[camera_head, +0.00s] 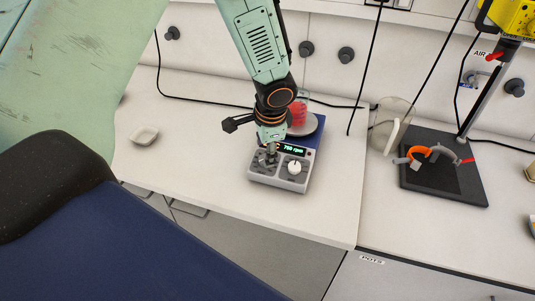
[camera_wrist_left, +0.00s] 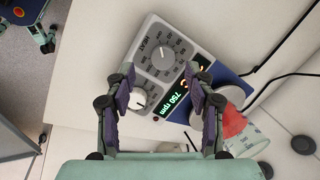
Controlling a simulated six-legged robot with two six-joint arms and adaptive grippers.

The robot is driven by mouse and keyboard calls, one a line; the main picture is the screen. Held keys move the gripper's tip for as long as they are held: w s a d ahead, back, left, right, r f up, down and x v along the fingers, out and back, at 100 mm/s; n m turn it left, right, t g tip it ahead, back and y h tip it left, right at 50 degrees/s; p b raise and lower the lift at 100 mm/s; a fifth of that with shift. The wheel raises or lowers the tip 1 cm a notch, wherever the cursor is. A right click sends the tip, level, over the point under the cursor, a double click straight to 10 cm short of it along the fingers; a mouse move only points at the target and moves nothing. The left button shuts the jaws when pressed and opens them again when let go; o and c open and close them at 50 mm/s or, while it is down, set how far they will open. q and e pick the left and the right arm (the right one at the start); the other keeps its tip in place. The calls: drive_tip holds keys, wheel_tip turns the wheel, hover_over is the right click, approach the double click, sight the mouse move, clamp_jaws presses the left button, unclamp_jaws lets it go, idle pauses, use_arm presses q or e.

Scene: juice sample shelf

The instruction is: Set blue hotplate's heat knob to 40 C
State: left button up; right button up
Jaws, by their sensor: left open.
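The blue hotplate (camera_head: 316,138) stands on the white bench, with a grey front panel (camera_head: 281,181) and a green display reading 750 rpm. In the left wrist view, the grey heat knob (camera_wrist_left: 162,58) sits in a dial marked HEAT. A white line on it points roughly up in the picture; the value is too small to read surely. A second, pale knob (camera_wrist_left: 138,97) sits beside the display (camera_wrist_left: 174,99). My left gripper (camera_wrist_left: 166,70) is open, its fingers either side of the heat knob in the picture; contact cannot be told. My right gripper is not in view.
A beaker with red contents (camera_head: 297,114) stands on the hotplate's plate. A small white dish (camera_head: 144,135) lies to the left on the bench. A black stand base (camera_head: 447,188) with an orange clamp is at right. Black cables run behind.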

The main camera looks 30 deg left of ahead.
sight(264, 159)
use_arm(q)
drive_tip(key=x, duration=0.4)
drive_tip(key=shift+w+a, duration=0.3)
drive_tip(key=shift+w+d+f, duration=0.1)
drive_tip(key=shift+w+f, duration=0.1)
drive_tip(key=shift+f, duration=0.05)
drive_tip(key=shift+d, duration=0.15)
drive_tip(key=shift+s+d+r, duration=0.1)
drive_tip(key=shift+d, duration=0.05)
drive_tip(key=shift+s+r, duration=0.2)
drive_tip(key=shift+s, duration=0.15)
drive_tip(key=shift+c, duration=0.3)
drive_tip(key=shift+a, duration=0.25)
drive_tip(key=shift+c, duration=0.8)
drive_tip(key=shift+w+a+f, duration=0.1)
drive_tip(key=shift+w+f, duration=0.2)
drive_tip(key=shift+c, duration=1.4)
drive_tip(key=shift+w+d+r, duration=0.1)
drive_tip(key=shift+w+d, duration=0.05)
drive_tip(key=shift+d, duration=0.1)
drive_tip(key=c, duration=0.3)
drive_tip(key=shift+a, duration=0.1)
clamp_jaws()
